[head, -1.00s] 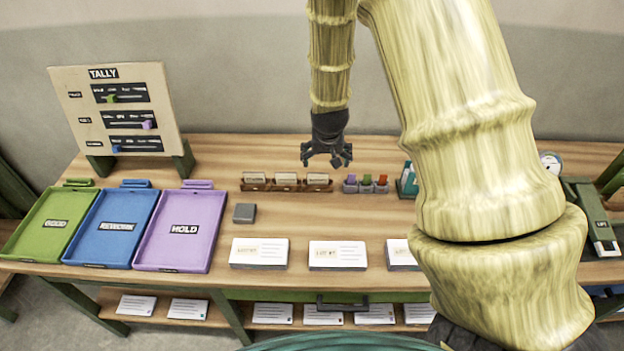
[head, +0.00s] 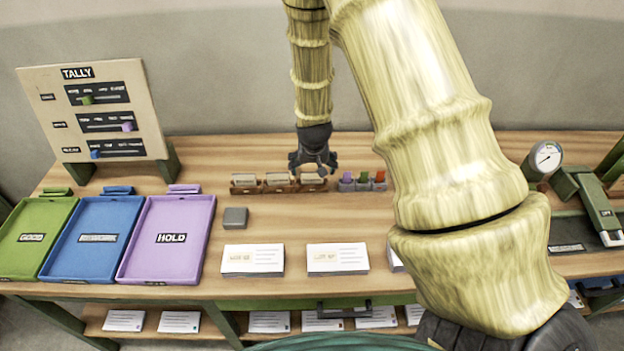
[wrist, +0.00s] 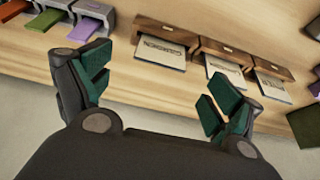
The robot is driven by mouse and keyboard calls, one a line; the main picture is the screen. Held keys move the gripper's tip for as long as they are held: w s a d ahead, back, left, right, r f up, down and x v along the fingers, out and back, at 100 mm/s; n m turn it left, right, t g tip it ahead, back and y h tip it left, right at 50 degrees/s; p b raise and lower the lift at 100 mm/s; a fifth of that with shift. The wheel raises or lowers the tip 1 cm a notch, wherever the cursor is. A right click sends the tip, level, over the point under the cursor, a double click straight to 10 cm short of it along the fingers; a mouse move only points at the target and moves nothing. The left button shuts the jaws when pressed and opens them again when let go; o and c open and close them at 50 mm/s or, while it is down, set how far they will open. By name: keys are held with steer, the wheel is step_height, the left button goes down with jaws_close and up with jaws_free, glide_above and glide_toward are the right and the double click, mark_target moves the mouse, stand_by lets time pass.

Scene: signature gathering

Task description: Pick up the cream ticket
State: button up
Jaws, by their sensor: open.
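Three wooden holders stand in a row at the back of the table, each with pale cards: left (head: 245,179), middle (head: 278,179) and right (head: 312,179). In the wrist view pale lettered cards show in holders at the centre (wrist: 160,51), right of centre (wrist: 226,72) and far right (wrist: 272,87). I cannot tell which one is the cream ticket. My gripper (head: 313,170) is open and empty, close above or behind the right holder, partly overlapping it. In the wrist view its green-padded fingers (wrist: 158,88) are wide apart, below the centre holder.
A grey rack with purple, green and orange tabs (head: 363,181) stands right of the holders. A grey block (head: 235,217) and white card stacks (head: 253,260) (head: 337,258) lie in front. Green, blue and purple trays (head: 170,240) and the tally board (head: 95,110) are left.

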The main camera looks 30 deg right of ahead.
mark_target(312, 173)
steer(key=shift+p+x, duration=1.6)
steer(key=shift+x, duration=1.7)
steer(key=c, duration=0.9)
